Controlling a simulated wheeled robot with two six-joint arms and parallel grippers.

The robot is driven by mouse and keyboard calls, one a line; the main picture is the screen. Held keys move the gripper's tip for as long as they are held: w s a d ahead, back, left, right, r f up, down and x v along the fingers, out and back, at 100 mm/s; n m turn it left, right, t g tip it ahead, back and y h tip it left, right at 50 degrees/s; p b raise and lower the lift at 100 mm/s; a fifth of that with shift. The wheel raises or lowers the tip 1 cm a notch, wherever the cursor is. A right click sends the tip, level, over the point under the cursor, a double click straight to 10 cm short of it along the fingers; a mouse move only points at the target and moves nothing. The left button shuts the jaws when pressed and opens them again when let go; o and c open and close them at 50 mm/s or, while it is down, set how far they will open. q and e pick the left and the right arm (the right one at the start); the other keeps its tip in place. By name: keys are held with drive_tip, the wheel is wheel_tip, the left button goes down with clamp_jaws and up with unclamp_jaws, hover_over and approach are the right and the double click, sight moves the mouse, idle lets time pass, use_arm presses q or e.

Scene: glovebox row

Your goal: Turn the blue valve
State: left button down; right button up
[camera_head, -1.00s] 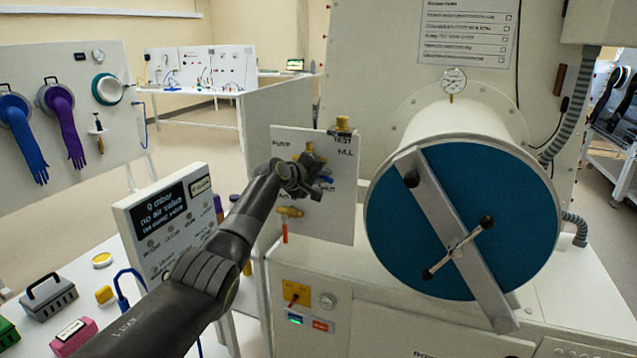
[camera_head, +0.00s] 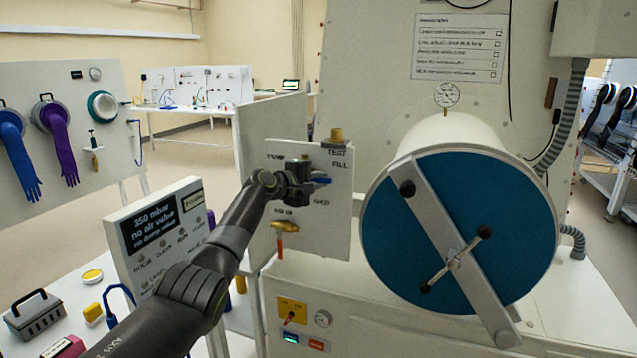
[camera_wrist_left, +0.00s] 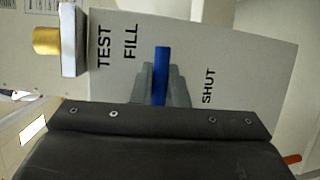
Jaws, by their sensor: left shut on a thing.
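The blue valve handle (camera_head: 321,181) is on the white valve panel (camera_head: 340,215), with its tip sticking out to the right of my left gripper (camera_head: 304,177). In the left wrist view the blue handle (camera_wrist_left: 161,75) stands between the two grey fingers of the left gripper (camera_wrist_left: 161,88), which are shut on it. The handle points toward the FILL label (camera_wrist_left: 131,42) there, with SHUT (camera_wrist_left: 208,86) off to the right. The valve body is hidden behind the gripper. My right gripper is in neither view.
A brass valve with an orange-red handle (camera_head: 280,243) sits lower on the panel. A large blue round door (camera_head: 400,240) with a grey bar stands to the right. A display box (camera_head: 150,225) reads 350 mbar. A brass fitting (camera_head: 337,136) tops the panel.

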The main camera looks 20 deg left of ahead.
use_arm(q)
drive_tip(key=shift+r, duration=0.1)
drive_tip(key=c, duration=1.4)
unclamp_jaws()
drive_tip(key=shift+w, duration=0.1)
drive_tip(key=shift+c, duration=0.2)
drive_tip(key=shift+s, duration=0.2)
drive_tip(key=shift+v, duration=1.25)
drive_tip(key=b+v, duration=0.3)
drive_tip(key=v, duration=1.1)
drive_tip(key=shift+s+a+b, duration=0.2)
drive_tip(key=shift+a+b, duration=0.05)
drive_tip(key=shift+b, duration=0.1)
